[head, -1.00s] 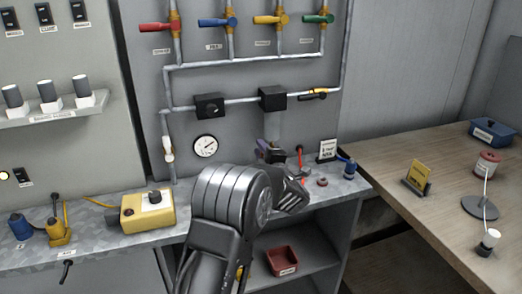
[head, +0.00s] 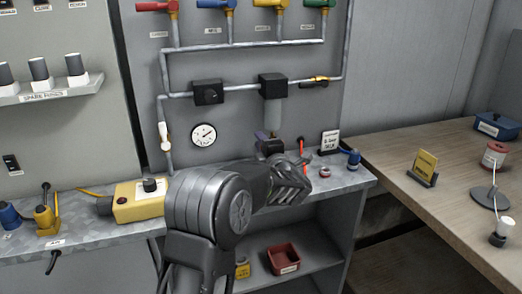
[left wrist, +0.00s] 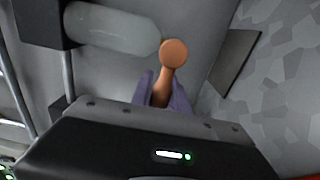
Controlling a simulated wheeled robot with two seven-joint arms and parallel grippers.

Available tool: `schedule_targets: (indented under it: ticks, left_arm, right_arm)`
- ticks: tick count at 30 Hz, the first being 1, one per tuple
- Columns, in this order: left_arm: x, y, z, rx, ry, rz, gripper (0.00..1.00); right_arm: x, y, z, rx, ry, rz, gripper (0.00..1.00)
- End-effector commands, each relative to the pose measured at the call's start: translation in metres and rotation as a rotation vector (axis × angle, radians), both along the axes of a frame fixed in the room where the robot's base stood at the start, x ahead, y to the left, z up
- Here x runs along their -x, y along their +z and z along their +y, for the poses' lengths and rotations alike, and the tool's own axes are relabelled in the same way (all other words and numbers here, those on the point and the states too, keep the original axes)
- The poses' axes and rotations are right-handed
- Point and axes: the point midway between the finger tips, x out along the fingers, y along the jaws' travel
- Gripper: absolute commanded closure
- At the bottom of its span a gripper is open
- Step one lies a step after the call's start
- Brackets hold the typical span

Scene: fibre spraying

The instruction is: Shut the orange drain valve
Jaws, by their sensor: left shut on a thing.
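The orange drain valve (left wrist: 173,54) shows in the left wrist view as a round-ended lever below a translucent bowl (left wrist: 110,27). Its stem sits between the purple fingers of my left gripper (left wrist: 163,92), which are shut on it. In the head view, my left gripper (head: 264,136) is just under the grey filter bowl (head: 272,112) on the wall panel. There the valve is hidden by the fingers and hand. My right gripper is in neither current view.
A pressure gauge (head: 203,135) and a white-handled valve (head: 164,135) are left of the bowl. A yellow box (head: 138,201) stands on the metal bench. A red bin (head: 283,259) is on the shelf below.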

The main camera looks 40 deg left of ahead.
Motion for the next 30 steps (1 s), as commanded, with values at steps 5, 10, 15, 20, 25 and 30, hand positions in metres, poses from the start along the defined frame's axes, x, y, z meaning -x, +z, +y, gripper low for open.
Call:
schedule_targets:
  ticks: [5, 10, 15, 20, 25, 30]
  left_arm:
    - [0.0, -0.002, 0.0, 0.006, 0.0, 0.002, 1.0]
    - [0.0, -0.002, 0.0, 0.005, 0.0, 0.003, 0.71]
    - [0.0, -0.001, 0.0, 0.004, 0.0, 0.003, 0.58]
    - [0.0, -0.001, 0.0, 0.003, 0.0, 0.002, 0.58]
    - [0.002, -0.001, -0.004, 0.004, -0.001, 0.003, 0.58]
    - [0.013, -0.002, -0.02, 0.005, -0.002, 0.001, 0.58]
  right_arm:
    - [0.0, 0.001, 0.0, 0.0, 0.0, 0.0, 0.64]
    - [0.0, 0.001, 0.0, 0.0, 0.0, 0.0, 0.64]
    - [0.0, 0.001, 0.0, 0.0, 0.0, 0.0, 0.64]
    - [0.0, 0.001, 0.0, 0.0, 0.0, 0.0, 0.64]
    - [0.0, 0.001, 0.0, 0.0, 0.0, 0.0, 0.64]
    - [0.0, -0.002, 0.0, 0.0, 0.0, 0.0, 0.64]
